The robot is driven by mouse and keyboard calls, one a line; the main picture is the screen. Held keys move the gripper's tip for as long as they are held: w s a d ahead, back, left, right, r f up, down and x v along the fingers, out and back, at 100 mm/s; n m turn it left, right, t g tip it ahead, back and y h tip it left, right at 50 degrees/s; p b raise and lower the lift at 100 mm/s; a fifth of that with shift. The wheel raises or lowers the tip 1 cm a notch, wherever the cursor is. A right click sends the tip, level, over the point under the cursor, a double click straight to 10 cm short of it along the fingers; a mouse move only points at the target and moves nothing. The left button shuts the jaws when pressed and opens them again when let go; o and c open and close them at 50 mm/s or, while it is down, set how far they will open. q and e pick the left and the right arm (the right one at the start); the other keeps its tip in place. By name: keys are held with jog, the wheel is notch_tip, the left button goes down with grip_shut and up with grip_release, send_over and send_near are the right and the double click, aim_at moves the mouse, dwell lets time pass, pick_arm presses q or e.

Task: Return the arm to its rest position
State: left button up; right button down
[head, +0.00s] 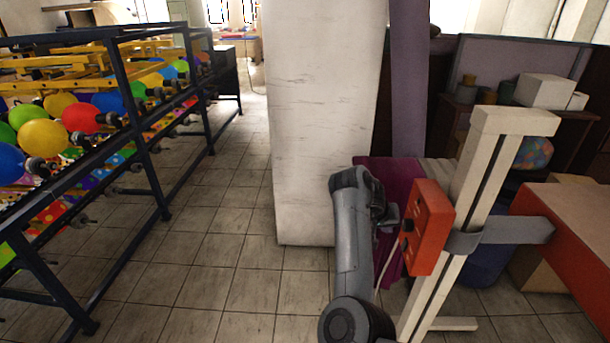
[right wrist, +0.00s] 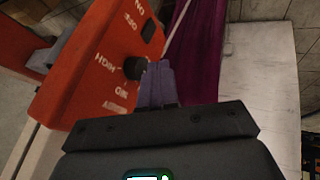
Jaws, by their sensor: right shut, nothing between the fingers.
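My right arm (head: 352,235) rises from the bottom of the head view and bends toward an orange-red control box on a white post. My right gripper (right wrist: 157,82) is shut and empty, its fingertips together beside the black knob (right wrist: 133,67) of the control box (right wrist: 95,75). I cannot tell whether the fingertips touch the knob. In the head view the box (head: 427,228) stands just right of the gripper, which is partly hidden by the wrist. My left arm and gripper are out of view.
A white pillar (head: 322,110) stands close behind my right arm. A white post (head: 475,185) carries the box, and an orange-sided table (head: 570,245) is at the right. A dark rack (head: 150,165) with colourful balloons (head: 42,138) lines the left. The tiled floor (head: 225,260) between is clear.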

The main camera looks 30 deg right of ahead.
jog(key=s+d+f+n+g, duration=0.1)
jog(key=s+d+f+g, duration=0.15)
jog(key=s+f, duration=0.95)
jog(key=s+d+f+n+h, duration=0.4)
jog(key=s+d+f+h, duration=0.25)
jog(key=s, duration=0.35)
jog(key=s+a+f+n+t+y, duration=0.1)
jog(key=a+n+t+y, duration=0.4)
jog(key=a, duration=1.3)
jog(key=s+a+f+n+t+y, duration=0.1)
jog(key=s+a+n+t+y, duration=0.4)
jog(key=a, duration=1.2)
jog(key=s+a+r+m+g+y, duration=0.2)
jog(key=a+r+m+g+y, duration=0.25)
jog(key=a, duration=0.35)
notch_tip(320, 180, up, 30)
jog(key=p, duration=3.1)
jog(key=shift+w+d+r+h, duration=0.25)
jog(key=shift+w+h, duration=0.1)
jog(key=shift+h, duration=0.05)
